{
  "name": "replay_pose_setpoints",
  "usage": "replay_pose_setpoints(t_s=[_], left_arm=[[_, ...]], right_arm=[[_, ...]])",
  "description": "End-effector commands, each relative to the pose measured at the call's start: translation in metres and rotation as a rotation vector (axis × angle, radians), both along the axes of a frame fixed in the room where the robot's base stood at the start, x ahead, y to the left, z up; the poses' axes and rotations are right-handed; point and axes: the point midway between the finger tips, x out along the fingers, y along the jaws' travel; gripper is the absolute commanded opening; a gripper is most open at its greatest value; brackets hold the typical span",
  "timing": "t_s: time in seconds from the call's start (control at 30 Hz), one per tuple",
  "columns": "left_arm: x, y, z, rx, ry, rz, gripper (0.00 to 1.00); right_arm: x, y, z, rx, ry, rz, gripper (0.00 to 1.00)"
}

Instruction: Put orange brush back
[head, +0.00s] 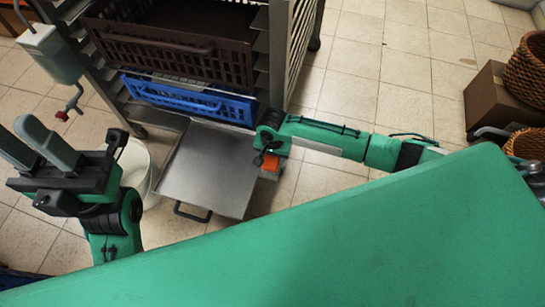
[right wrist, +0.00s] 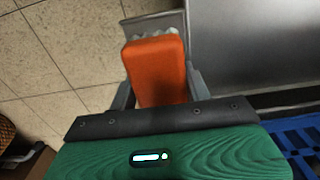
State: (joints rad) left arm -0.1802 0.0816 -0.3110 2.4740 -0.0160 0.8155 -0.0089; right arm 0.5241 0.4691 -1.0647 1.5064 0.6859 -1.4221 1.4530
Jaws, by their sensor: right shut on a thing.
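The orange brush (right wrist: 155,70) is between the fingers of my right gripper (right wrist: 160,85) in the right wrist view. A pale grey, ridged part shows at its far end, partly hidden by the orange block. In the head view a bit of the orange brush (head: 270,162) shows below my right gripper (head: 268,168), just right of the metal tray's edge. My right gripper is shut on the brush. My left gripper (head: 17,130) is at the far left, its two grey fingers apart with nothing between them.
A metal tray (head: 208,170) sticks out low from a rack (head: 278,50). The rack holds a blue crate (head: 190,98) and brown crates (head: 175,50). A white bucket (head: 135,165) stands left of the tray. A cardboard box (head: 488,95) and wicker baskets (head: 527,70) stand at right. Tiled floor between is clear.

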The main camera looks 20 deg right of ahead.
Motion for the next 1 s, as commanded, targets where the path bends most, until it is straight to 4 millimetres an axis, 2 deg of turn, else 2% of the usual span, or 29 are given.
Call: replay_pose_setpoints(t_s=[0.17,0.2,0.27,0.3,0.63,0.8,0.87,1.0], left_arm=[[0.000,0.000,0.001,0.000,0.003,0.000,0.32],[0.000,0.000,0.000,0.000,0.005,0.000,0.32],[0.000,0.000,-0.001,0.000,0.005,0.000,0.32],[0.000,0.000,-0.001,0.000,0.005,0.000,0.32],[0.000,0.000,-0.003,0.000,0.005,0.000,0.32],[0.000,0.000,0.012,-0.001,0.001,0.000,0.32],[0.005,-0.001,-0.002,0.009,0.060,-0.001,0.32],[0.005,-0.002,-0.006,0.014,0.104,-0.001,0.32]], right_arm=[[0.000,0.001,-0.002,0.001,0.001,0.000,0.31],[0.000,0.001,-0.002,0.001,0.000,0.000,0.57],[0.000,0.000,-0.002,0.001,-0.001,0.000,0.68],[0.000,0.000,-0.002,0.001,-0.001,0.000,0.71],[0.000,0.000,0.000,0.000,-0.001,0.000,0.71],[0.000,0.000,0.030,0.002,-0.001,0.000,0.71],[0.000,0.001,0.044,0.002,-0.002,0.000,0.71],[0.000,0.001,0.075,0.002,-0.002,0.001,0.71]])
